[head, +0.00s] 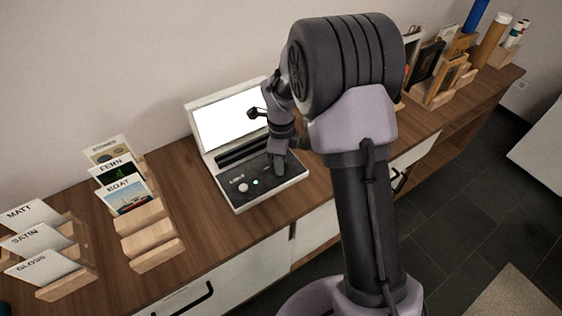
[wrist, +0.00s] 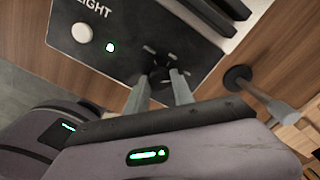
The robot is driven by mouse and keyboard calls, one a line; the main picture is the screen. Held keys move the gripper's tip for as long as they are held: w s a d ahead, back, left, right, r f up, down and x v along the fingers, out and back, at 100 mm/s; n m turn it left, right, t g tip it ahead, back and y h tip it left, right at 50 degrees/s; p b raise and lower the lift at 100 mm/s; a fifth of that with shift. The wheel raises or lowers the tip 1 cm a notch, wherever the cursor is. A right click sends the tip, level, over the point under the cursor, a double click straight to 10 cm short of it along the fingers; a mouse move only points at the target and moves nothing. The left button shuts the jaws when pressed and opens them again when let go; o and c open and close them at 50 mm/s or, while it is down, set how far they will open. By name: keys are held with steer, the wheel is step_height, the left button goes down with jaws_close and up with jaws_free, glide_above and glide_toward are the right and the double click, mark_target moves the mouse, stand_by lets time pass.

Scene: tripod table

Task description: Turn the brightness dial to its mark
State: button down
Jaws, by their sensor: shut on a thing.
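The light box (head: 207,150) has a lit white screen (head: 225,122) and a black control panel (wrist: 125,20) lettered "LIGHT". The dark brightness dial (wrist: 160,76) is at the panel's edge in the wrist view, mostly hidden between the fingertips. In the head view my gripper hides it. My gripper (wrist: 161,86) is shut on the dial; it also shows in the head view (head: 279,168) at the panel's right end. Short pale marks (wrist: 148,49) lie on the panel just beyond the dial. I cannot tell which way the dial points.
A white round button (wrist: 82,32) and a lit green lamp (wrist: 110,47) are beside the dial. Card holders with a boat card (head: 127,196) stand left of the box. Wooden racks (head: 445,88) stand to the right.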

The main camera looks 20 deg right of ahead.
steer(key=c, duration=1.1)
jaws_free()
steer(key=shift+r, duration=0.15)
step_height(320, 180, up, 17)
steer(key=p, duration=0.6)
steer(key=shift+r+p, duration=0.1)
steer(key=shift+p, duration=0.3)
